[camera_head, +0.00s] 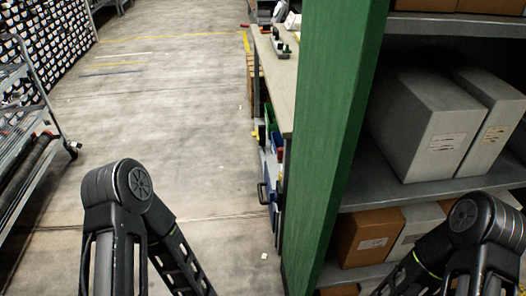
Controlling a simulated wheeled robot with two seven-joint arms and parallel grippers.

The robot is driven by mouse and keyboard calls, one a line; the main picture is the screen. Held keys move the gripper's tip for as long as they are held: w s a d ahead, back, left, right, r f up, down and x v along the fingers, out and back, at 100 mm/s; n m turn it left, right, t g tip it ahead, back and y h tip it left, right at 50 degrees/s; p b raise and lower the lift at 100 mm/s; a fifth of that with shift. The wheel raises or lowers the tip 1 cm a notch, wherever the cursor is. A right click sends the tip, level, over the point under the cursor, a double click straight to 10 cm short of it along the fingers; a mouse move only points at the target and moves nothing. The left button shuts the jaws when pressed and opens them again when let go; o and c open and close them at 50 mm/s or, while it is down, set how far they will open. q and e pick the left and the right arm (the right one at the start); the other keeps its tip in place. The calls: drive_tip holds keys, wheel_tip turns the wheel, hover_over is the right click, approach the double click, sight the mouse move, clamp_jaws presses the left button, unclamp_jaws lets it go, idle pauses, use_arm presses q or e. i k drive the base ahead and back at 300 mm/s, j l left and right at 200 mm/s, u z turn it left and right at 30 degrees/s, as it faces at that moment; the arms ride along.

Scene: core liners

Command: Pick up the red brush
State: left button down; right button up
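I see no red brush that I can make out in the head view. Small items lie on a workbench (283,84) beyond the green post, too small to name for certain. My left arm shows at the lower left and my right arm at the lower right. Both arms bend down out of the frame, so neither gripper is in view.
A green post (335,130) stands close in front, right of the middle. Right of it, a grey shelf (400,184) holds grey boxes (425,125) and a brown box (368,237). A wheeled rack (35,140) stands at the left. The concrete floor (170,110) between is clear.

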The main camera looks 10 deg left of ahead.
sight(281, 150)
drive_tip(key=j, duration=0.45)
drive_tip(key=z, duration=0.45)
drive_tip(key=i+j+z, duration=0.2)
drive_tip(key=j+z, duration=0.25)
drive_tip(key=j, duration=0.3)
drive_tip(key=j+z, duration=0.5)
drive_tip(key=j, duration=0.3)
drive_tip(key=j+z, duration=0.1)
drive_tip(key=j, duration=1.65)
